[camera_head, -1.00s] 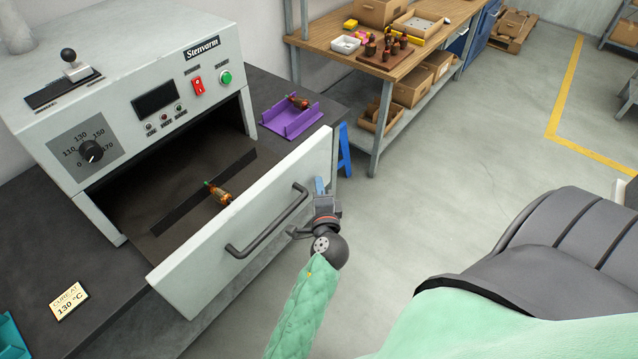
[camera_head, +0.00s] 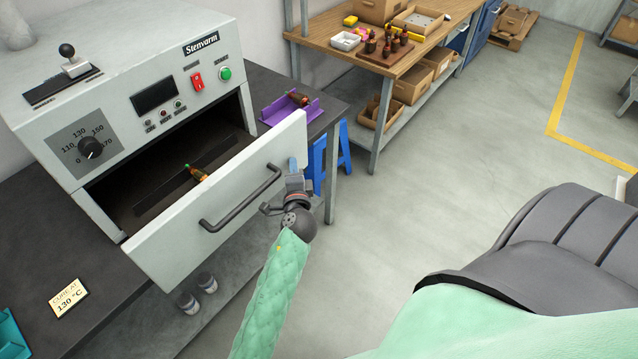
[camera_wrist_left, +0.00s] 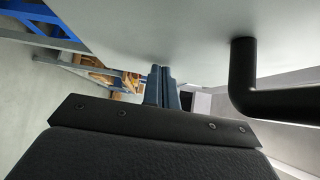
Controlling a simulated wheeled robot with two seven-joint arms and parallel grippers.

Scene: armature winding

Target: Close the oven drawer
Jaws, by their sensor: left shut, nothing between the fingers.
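The oven (camera_head: 150,110) is a pale grey box with a dial, red and green switches and a lever on top. Its drawer is partly out, with a white front panel (camera_head: 170,245) and a dark bar handle (camera_head: 242,200). An armature (camera_head: 197,173) lies on the dark strip inside the drawer. My left gripper (camera_head: 293,166) is shut and empty at the right end of the drawer front, beside the handle. In the left wrist view its closed fingertips (camera_wrist_left: 162,85) are at the panel's surface, with the handle (camera_wrist_left: 245,85) to the right. My right gripper is not in view.
A purple tray (camera_head: 283,110) with another armature stands on the dark bench right of the oven. A note (camera_head: 69,298) reads "CURE AT 130 °C". A blue stand (camera_head: 318,165) is below the bench's right end. Grey floor lies open to the right.

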